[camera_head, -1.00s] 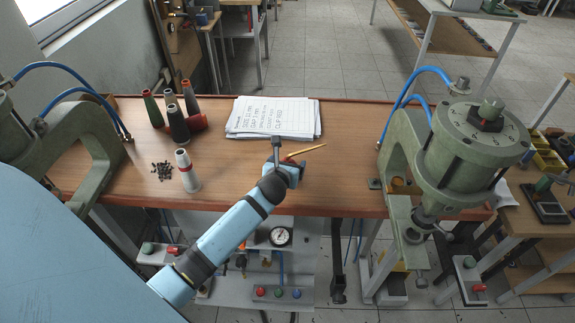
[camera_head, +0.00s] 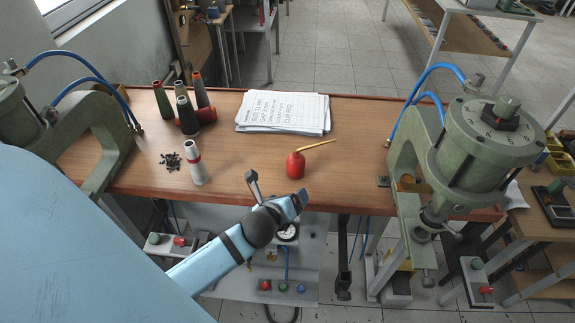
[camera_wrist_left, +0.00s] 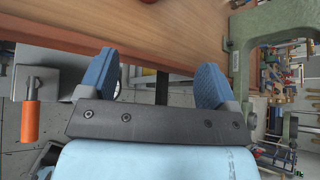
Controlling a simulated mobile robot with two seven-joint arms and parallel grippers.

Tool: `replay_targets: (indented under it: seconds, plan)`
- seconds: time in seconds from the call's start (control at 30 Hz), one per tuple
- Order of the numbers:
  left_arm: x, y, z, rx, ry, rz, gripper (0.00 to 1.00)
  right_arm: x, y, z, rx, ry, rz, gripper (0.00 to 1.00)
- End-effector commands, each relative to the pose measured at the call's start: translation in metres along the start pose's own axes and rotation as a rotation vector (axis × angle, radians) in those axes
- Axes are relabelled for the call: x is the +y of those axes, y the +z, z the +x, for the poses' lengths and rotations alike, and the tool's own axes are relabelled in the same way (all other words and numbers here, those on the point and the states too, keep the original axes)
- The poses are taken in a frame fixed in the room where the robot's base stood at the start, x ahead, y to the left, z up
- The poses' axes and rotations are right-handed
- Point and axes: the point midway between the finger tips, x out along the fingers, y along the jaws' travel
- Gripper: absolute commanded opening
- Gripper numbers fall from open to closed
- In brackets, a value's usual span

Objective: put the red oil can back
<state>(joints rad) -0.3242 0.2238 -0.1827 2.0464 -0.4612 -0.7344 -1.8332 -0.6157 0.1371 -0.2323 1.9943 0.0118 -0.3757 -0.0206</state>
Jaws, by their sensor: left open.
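The red oil can (camera_head: 296,165) stands upright on the wooden bench near its front edge, its thin yellow spout pointing right. My left gripper (camera_head: 276,192) is open and empty at the bench's front edge, just in front of the can and apart from it. In the left wrist view the two blue fingers (camera_wrist_left: 157,82) are spread with nothing between them. A small red patch at the top edge there is probably the can's base. My right gripper is not in view.
A paper stack (camera_head: 283,112) lies behind the can. A grey cone with a red band (camera_head: 195,165), small dark pieces (camera_head: 171,161) and several cones are to the left. Green presses stand at left and right (camera_head: 487,140). The bench right of the can is clear.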

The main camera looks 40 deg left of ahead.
Motion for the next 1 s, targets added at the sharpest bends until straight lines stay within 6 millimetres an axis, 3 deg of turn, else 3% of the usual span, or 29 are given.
replay_targets:
  seconds: [0.1,0.3,0.5,0.7,1.0]
  plan:
    - [0.008,-0.045,-0.015,0.113,-0.021,-0.439,0.83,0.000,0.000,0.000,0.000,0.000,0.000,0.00]
    - [0.017,-0.110,-0.046,0.293,0.036,-1.225,0.83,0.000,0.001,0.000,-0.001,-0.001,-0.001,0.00]
    - [0.023,-0.154,-0.076,0.409,0.173,-1.898,0.83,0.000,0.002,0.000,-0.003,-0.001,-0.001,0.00]
    - [0.026,-0.172,-0.091,0.447,0.266,-2.229,0.83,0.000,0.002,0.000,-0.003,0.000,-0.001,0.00]
    - [0.026,-0.174,-0.093,0.451,0.278,-2.272,0.83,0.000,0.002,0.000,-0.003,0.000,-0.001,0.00]
